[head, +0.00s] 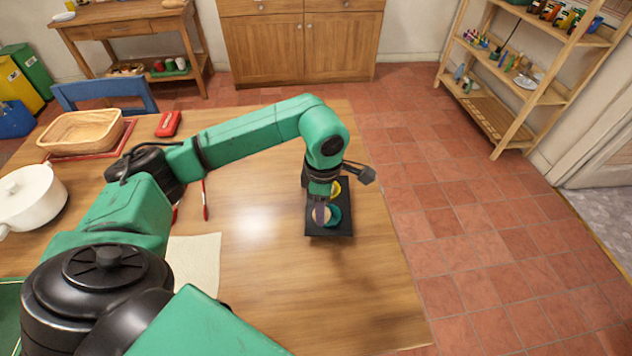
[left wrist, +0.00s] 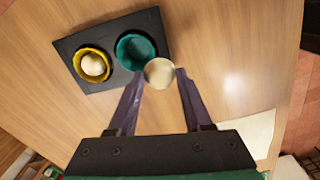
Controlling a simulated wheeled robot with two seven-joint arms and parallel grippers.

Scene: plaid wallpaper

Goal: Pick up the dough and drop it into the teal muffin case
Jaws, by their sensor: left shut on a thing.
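The dough (left wrist: 160,72) is a pale cream ball between the fingertips of my left gripper (left wrist: 160,76). In the head view my left gripper (head: 320,208) reaches down over the black tray, shut on the dough (head: 318,216). The teal muffin case (left wrist: 136,50) sits in the tray and looks empty. In the wrist view the dough overlaps the lower right rim of the teal case. In the head view the teal case (head: 335,215) shows just right of the dough. The dough's height above the tray is hard to tell. My right gripper is not in view.
The black tray (head: 345,232) also holds a yellow muffin case (head: 336,188); the wrist view shows a pale ball (left wrist: 94,65) in it. A basket (head: 85,132), a white pot (head: 28,195), a red object (head: 168,124) and a cloth (head: 196,262) lie left. The table's right edge is near the tray.

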